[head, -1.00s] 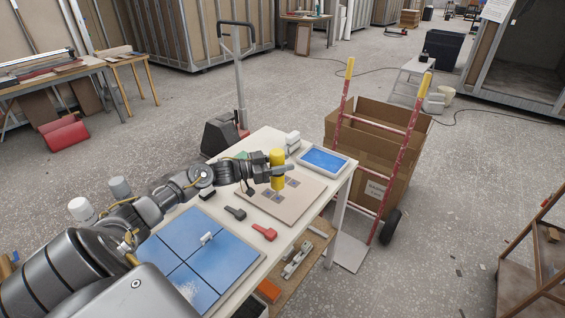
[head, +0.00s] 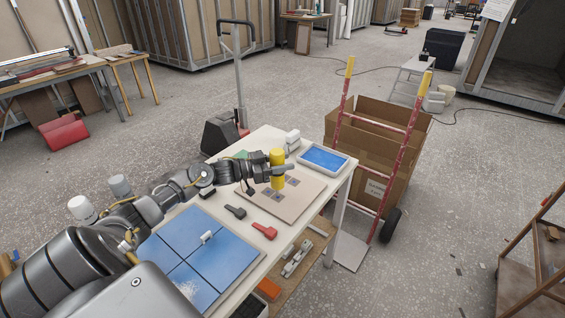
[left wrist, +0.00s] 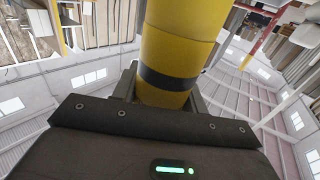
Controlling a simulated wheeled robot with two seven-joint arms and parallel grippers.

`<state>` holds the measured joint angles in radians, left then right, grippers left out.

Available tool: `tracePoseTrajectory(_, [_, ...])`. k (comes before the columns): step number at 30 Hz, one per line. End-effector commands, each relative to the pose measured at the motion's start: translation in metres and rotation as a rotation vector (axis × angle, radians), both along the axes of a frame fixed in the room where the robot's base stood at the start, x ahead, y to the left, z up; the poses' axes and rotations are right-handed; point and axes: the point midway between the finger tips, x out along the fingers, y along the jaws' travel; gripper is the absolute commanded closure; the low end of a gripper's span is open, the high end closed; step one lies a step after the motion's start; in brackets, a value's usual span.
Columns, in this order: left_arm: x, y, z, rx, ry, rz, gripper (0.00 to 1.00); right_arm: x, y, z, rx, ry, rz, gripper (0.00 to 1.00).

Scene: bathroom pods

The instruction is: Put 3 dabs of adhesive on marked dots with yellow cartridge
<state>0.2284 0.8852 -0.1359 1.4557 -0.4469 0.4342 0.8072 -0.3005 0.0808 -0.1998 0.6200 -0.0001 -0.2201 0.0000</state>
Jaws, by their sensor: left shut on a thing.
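My left gripper (head: 279,170) is shut on the yellow cartridge (head: 277,157), which stands upright in its jaws over the beige board. The cartridge also fills the top middle of the left wrist view (left wrist: 178,45), with a black band near the jaws. The beige board (head: 291,212) lies on the white table and bears several grey square patches (head: 278,197). The dots on them are too small to make out. The arm and cartridge hide part of the board, and I cannot tell whether the cartridge's tip touches it. My right gripper is out of view.
On the white table (head: 228,228) are a blue tiled panel (head: 232,259), a red tool (head: 264,230), a dark tool (head: 235,212) and a blue-screened tablet (head: 324,158). A red hand truck (head: 376,123) and a cardboard box (head: 372,165) stand right of the table.

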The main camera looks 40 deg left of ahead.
Motion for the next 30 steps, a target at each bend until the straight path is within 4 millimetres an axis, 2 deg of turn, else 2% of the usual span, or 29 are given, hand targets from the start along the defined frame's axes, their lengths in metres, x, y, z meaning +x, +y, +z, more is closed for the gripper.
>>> tracePoseTrajectory(30, [0.000, 0.000, -0.011, -0.001, 0.001, -0.001, 0.91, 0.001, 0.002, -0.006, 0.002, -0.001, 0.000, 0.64])
